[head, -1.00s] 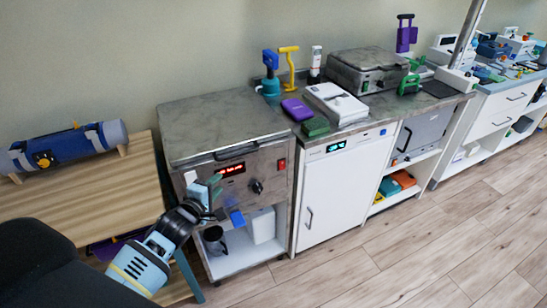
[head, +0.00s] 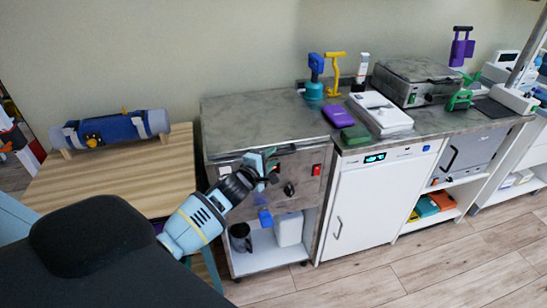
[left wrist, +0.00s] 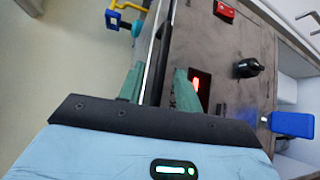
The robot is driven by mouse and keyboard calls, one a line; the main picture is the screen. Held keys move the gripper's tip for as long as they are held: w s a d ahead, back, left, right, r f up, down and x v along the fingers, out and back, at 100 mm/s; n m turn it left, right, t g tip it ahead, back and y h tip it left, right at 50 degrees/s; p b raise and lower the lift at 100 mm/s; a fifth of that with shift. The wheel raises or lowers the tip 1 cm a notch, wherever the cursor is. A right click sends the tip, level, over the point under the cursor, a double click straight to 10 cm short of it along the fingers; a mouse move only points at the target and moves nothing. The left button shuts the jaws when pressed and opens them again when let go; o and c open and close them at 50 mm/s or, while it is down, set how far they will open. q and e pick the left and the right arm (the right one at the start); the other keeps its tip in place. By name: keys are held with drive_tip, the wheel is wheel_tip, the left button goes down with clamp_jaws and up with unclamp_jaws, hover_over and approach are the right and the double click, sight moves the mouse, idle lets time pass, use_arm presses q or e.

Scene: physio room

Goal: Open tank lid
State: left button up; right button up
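The metal tank (head: 308,190) stands left of the white cabinet, its flat grey lid (head: 262,120) lying closed on top. A dark bar handle (left wrist: 158,60) runs along the lid's front edge; in the head view my gripper partly hides it. My left gripper (head: 268,163) is at the tank's front, just below the lid edge. In the left wrist view its green fingers (left wrist: 160,88) are apart, with the handle between them. A gap shows beside the handle, and I cannot tell if either finger touches it. My right gripper is not in view.
A black knob (head: 289,188), red switch (head: 317,170) and blue tap (head: 265,217) stick out of the tank front. A wooden table (head: 110,178) with a blue roll (head: 112,130) stands left. A blue-and-teal tool (head: 314,78) stands behind the tank's right side. The lid top is clear.

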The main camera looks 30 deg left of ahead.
use_arm(q)
drive_tip(key=shift+w+f, duration=0.15)
drive_tip(key=shift+w, duration=0.7)
drive_tip(key=shift+c, duration=0.4)
clamp_jaws()
